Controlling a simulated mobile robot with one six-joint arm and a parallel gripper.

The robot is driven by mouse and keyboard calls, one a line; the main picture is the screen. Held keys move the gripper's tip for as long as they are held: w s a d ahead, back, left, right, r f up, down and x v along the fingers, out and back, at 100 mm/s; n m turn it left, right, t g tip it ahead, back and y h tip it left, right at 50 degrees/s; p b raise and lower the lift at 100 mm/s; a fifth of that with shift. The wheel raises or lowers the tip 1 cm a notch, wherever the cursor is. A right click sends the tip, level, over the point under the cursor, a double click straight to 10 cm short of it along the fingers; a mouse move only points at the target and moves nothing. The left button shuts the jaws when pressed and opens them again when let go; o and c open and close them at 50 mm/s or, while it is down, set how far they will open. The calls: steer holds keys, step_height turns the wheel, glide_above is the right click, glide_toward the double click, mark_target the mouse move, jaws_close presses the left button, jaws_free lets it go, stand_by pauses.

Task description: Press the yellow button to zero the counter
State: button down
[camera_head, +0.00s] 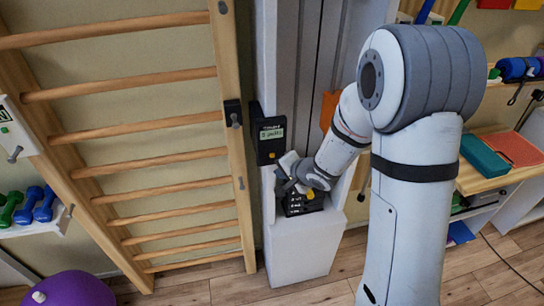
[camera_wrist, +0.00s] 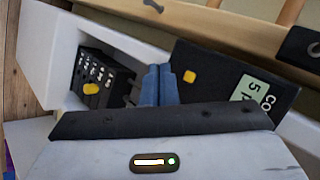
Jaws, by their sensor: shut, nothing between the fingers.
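The counter is a black box (camera_head: 268,140) on the pale column beside the wooden wall bars, with a lit greenish display. In the wrist view the counter (camera_wrist: 215,68) lies to the right of my fingers, its display (camera_wrist: 258,92) at its right end. Its yellow button (camera_wrist: 190,76) shows plainly there, just right of my fingertips. My gripper (camera_wrist: 158,70) has its blue fingers together and empty. In the head view my gripper (camera_head: 284,177) is below the counter, partly hidden by my wrist. I cannot tell the distance between fingertips and button.
A second black device (camera_wrist: 98,80) with a yellow knob (camera_wrist: 92,89) is left of my fingers in the wrist view, below the counter on the column. Wooden wall bars (camera_head: 150,129) stand left. A shelf with folded mats (camera_head: 514,149) is at the right.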

mark_target(272, 155)
steer(key=shift+w+a+p, duration=0.2)
steer(key=shift+w+p, duration=0.1)
steer(key=shift+w, duration=0.4)
steer(key=shift+w+a+p, duration=0.2)
steer(key=shift+w+p, duration=0.15)
steer(key=shift+w, duration=0.35)
steer(key=shift+w+a+p, duration=0.2)
steer(key=shift+w+p, duration=0.1)
steer(key=shift+w, duration=0.4)
steer(key=shift+w+r, duration=0.1)
stand_by(0.4)
steer(key=shift+w+a+p, duration=0.15)
steer(key=shift+w+p, duration=0.15)
steer(key=shift+p, duration=0.2)
steer(key=shift+w+a+p, duration=0.1)
steer(key=shift+w+p, duration=0.35)
steer(key=shift+p, duration=0.05)
stand_by(0.4)
steer(key=shift+s, duration=0.15)
steer(key=shift+s+d, duration=0.2)
steer(key=shift+s, duration=0.5)
